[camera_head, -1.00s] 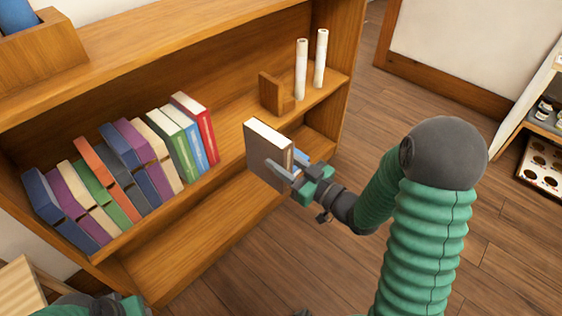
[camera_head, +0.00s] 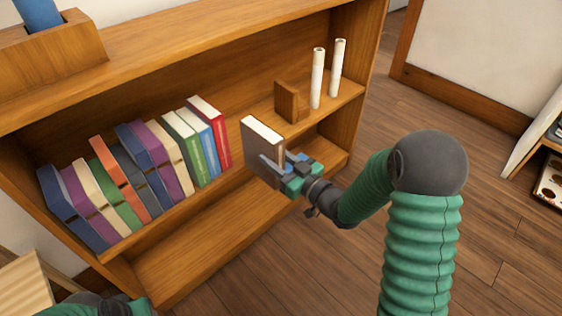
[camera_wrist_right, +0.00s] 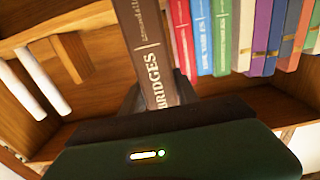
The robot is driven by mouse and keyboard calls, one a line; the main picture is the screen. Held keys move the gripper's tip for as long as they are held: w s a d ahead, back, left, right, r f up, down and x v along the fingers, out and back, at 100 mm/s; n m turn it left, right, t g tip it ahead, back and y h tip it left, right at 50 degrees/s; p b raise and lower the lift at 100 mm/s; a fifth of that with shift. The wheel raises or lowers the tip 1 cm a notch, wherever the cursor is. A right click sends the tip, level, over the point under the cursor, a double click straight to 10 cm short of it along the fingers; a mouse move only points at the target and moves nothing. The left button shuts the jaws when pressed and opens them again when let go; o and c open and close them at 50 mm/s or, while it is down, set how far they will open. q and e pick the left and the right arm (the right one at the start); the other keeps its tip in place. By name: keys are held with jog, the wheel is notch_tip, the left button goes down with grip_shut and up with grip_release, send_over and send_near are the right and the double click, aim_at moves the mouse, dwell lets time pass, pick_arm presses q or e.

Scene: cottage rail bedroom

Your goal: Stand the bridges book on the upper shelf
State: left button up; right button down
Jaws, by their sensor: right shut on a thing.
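The brown bridges book (camera_head: 258,150), with pale page edges, is held upright just right of the red book (camera_head: 210,135). My right gripper (camera_head: 279,170) is shut on its spine side. In the right wrist view the spine reads BRIDGES (camera_wrist_right: 152,60) and faces the camera. The upper shelf (camera_head: 248,172) bears the row of books. The book is at this shelf's front edge; I cannot tell whether its bottom touches the board. Part of my left arm shows at the bottom left, but its fingertips are not visible.
Several leaning books (camera_head: 130,175) fill the shelf's left part. A wooden block (camera_head: 287,102) and two white cylinders (camera_head: 317,80) (camera_head: 337,68) stand to the right. The lower shelf (camera_head: 190,262) is bare where visible. A wooden box (camera_head: 60,60) sits on top.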

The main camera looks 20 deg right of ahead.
aim_at(248, 148)
jog(key=x, duration=0.2)
jog(key=shift+w+a+f, duration=0.1)
jog(key=shift+w, duration=0.15)
jog(key=shift+b+x, duration=0.3)
jog(key=shift+x, duration=3)
jog(key=shift+s+a+f, duration=0.1)
jog(key=shift+s+a, duration=0.05)
jog(key=shift+a, duration=0.3)
jog(key=shift+s+a+f, duration=0.1)
jog(key=shift+s+a, duration=0.1)
jog(key=shift+a, duration=0.3)
jog(key=shift+f, duration=0.25)
jog(key=c, duration=0.8)
grip_release()
jog(key=shift+c, duration=0.2)
jog(key=shift+f, duration=0.1)
jog(key=shift+s+f, duration=0.1)
